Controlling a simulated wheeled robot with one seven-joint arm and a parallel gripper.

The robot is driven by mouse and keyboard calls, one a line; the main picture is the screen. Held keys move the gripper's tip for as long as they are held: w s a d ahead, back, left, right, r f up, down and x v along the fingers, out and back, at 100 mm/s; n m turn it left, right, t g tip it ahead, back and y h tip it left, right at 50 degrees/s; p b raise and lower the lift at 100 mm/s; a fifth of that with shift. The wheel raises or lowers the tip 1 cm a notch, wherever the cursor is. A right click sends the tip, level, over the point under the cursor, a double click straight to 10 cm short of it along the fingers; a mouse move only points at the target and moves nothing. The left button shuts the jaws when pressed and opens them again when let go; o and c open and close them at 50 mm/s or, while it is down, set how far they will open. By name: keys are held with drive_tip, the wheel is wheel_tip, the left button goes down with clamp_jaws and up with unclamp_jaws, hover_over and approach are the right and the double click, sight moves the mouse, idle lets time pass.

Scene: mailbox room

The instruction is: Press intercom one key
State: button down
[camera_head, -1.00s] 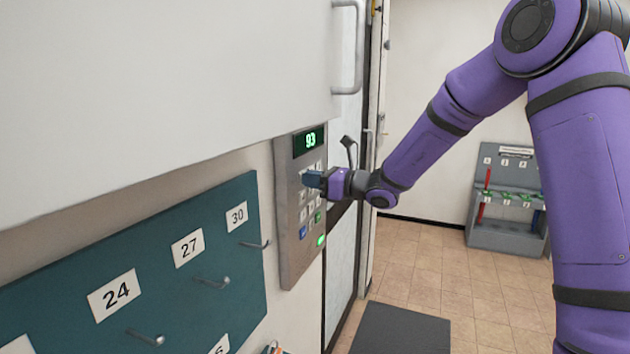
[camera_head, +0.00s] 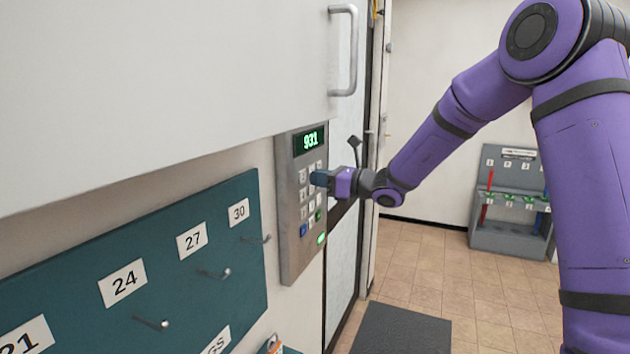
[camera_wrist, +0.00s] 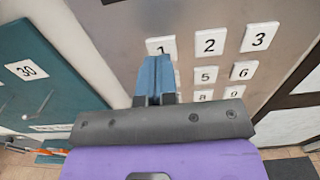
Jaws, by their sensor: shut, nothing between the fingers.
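The intercom panel (camera_head: 290,215) is a grey metal plate on the wall, with a green display (camera_head: 310,141) that reads 931. In the wrist view its white keys show, and the 1 key (camera_wrist: 161,46) is partly covered by my fingertips. The 2 key (camera_wrist: 209,42) and 3 key (camera_wrist: 259,37) lie to the right of it. My gripper (camera_wrist: 154,66) is shut and empty, its blue fingers pointing at the 1 key. In the head view my gripper (camera_head: 317,179) is close in front of the keypad. I cannot tell whether it touches the key.
A teal board (camera_head: 150,270) with numbered hooks is on the wall left of the panel. A white cabinet with a handle (camera_head: 345,50) overhangs above. A grey rack (camera_head: 509,200) stands at the back right. The tiled floor (camera_head: 420,262) has free room, with a dark mat (camera_head: 400,330) in front.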

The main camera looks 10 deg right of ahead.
sight(304, 231)
drive_tip(key=v, duration=1.1)
drive_tip(key=shift+d, duration=0.2)
drive_tip(key=shift+f, duration=0.15)
wheel_tip(304, 231, down, 16)
drive_tip(key=shift+s+d, duration=0.15)
drive_tip(key=shift+s, duration=0.15)
drive_tip(key=x, duration=1.4)
drive_tip(key=shift+d, duration=0.1)
